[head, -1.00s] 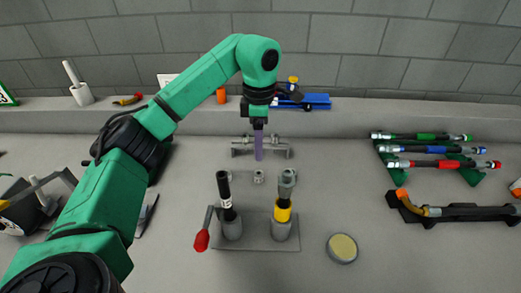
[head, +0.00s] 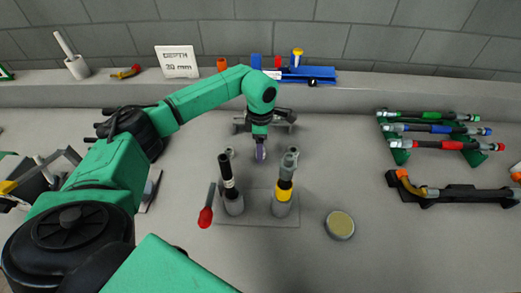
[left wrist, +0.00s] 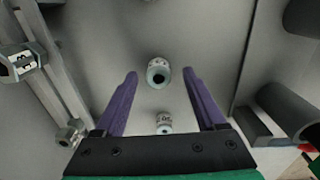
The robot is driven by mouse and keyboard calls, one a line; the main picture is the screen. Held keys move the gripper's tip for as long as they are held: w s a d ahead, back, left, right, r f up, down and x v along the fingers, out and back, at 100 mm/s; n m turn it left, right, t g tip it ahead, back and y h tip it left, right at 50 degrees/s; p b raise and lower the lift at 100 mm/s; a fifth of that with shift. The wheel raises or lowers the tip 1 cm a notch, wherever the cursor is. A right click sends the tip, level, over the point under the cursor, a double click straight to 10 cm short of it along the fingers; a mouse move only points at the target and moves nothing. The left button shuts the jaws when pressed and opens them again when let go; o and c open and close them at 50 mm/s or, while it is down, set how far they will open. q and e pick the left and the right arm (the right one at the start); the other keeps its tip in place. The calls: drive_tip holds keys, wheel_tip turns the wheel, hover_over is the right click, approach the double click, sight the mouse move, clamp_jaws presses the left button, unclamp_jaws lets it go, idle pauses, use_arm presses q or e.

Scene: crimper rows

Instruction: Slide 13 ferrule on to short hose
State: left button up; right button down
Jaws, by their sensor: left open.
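Two hoses stand upright in a grey base plate (head: 257,212). The left one is black with a white band (head: 228,180); the right one has a yellow band (head: 284,184) and a grey metal top. My left gripper (head: 261,153) points down behind the hoses, open and empty. In the left wrist view its purple fingers (left wrist: 160,75) are spread, with a silver ferrule (left wrist: 158,73) seen between their tips. A second ferrule (left wrist: 164,123) with unreadable marks shows nearer the palm. My right gripper is out of view.
A red-handled lever (head: 206,213) is left of the base plate, a round tin (head: 340,224) right of it. A metal fixture (head: 283,115) lies behind my gripper. Coloured hoses (head: 432,129) lie on a green rack at right. A depth sign (head: 178,61) stands on the back ledge.

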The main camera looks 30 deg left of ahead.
use_arm(q)
drive_tip(key=shift+w+f, duration=0.1)
drive_tip(key=shift+f, duration=0.05)
clamp_jaws()
